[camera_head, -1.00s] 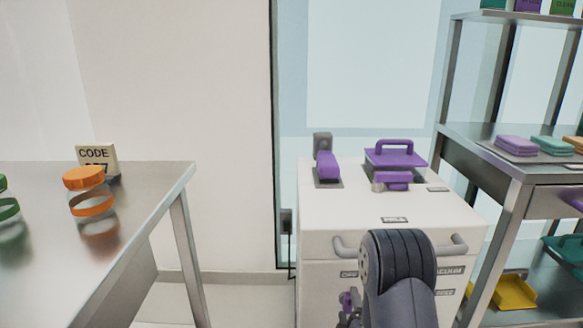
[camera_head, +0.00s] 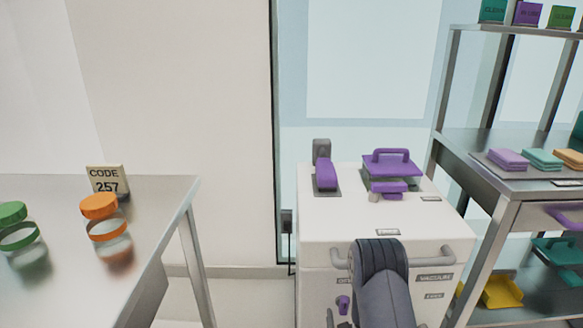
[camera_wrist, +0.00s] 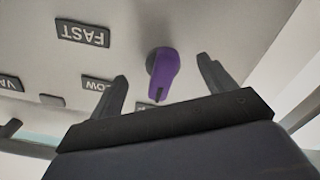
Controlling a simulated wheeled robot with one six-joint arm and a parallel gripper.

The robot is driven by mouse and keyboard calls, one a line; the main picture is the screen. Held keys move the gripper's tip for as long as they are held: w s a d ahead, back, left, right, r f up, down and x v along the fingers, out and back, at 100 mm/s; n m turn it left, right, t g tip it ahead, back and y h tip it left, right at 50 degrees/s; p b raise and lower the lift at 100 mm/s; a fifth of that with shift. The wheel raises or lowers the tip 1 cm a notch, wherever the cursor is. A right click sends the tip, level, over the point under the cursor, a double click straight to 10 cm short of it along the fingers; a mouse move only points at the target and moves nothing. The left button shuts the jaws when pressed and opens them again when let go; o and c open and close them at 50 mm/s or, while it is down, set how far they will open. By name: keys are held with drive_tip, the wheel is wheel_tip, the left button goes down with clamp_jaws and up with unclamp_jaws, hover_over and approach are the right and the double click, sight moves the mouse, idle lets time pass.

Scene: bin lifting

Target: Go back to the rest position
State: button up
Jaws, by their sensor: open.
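My gripper (camera_wrist: 165,88) shows in the wrist view, with its two dark fingers apart and nothing held between them. A purple knob (camera_wrist: 163,73) on the white machine's front lies just beyond the fingertips, between them in the picture; I cannot tell the exact gap. The knob also shows in the head view (camera_head: 343,304), low on the white machine (camera_head: 335,225), left of my arm. My arm stands in front of the machine there and hides part of its front. The gripper itself is not clearly visible in the head view.
A steel table (camera_head: 150,200) at left bears jars with orange (camera_head: 99,206) and green (camera_head: 12,212) lids and a code card (camera_head: 106,180). A purple lever (camera_head: 325,175) and purple handled lid (camera_head: 390,163) top the machine. A steel shelf (camera_head: 470,178) stands close at right.

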drive_tip(key=m+p, duration=0.5)
drive_tip(key=shift+r, duration=0.1)
drive_tip(key=shift+f+m+p, duration=0.2)
drive_tip(key=shift+m+p, duration=0.65)
drive_tip(key=shift+m, duration=0.65)
drive_tip(key=shift+f, duration=0.1)
